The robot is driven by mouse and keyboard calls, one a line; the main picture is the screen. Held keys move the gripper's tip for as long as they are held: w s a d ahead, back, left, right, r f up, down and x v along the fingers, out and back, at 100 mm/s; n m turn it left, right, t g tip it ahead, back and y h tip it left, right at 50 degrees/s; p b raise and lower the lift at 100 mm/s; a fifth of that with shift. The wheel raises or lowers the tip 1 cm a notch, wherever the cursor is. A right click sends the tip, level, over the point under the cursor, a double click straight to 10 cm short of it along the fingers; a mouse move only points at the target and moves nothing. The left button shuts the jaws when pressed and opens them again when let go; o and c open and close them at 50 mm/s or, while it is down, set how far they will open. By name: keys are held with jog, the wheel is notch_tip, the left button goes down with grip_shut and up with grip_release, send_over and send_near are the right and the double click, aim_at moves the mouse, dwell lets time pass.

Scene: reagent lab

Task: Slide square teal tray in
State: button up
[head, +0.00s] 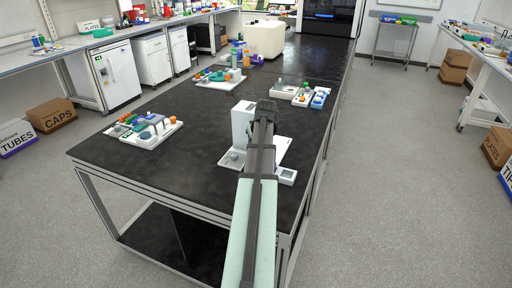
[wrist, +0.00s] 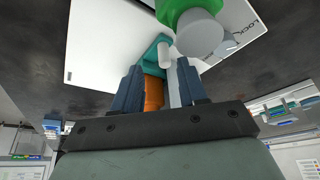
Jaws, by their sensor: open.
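In the wrist view, a teal part (wrist: 149,53) with a white round-ended handle or peg (wrist: 164,55) lies against a white device panel. It may be the square teal tray; only part of it shows. My gripper (wrist: 162,82) is open, its two blue-grey fingers on either side of an orange thing (wrist: 153,93) and a pale bar. I cannot tell whether they touch. In the head view my gripper (head: 266,106) is dark and seen from behind, beside the white upright device (head: 242,124); its fingertips and the teal part are hidden there.
A green-collared grey knob (wrist: 201,34) stands close to the fingers. In the head view, loaded trays stand at left (head: 155,141) and farther back (head: 219,85), with others at right (head: 283,92). The front-left black benchtop (head: 190,170) is clear.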

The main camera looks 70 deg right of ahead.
jog(key=shift+x, duration=1.3)
jog(key=c, duration=0.8)
grip_shut()
jog(key=shift+d, duration=0.1)
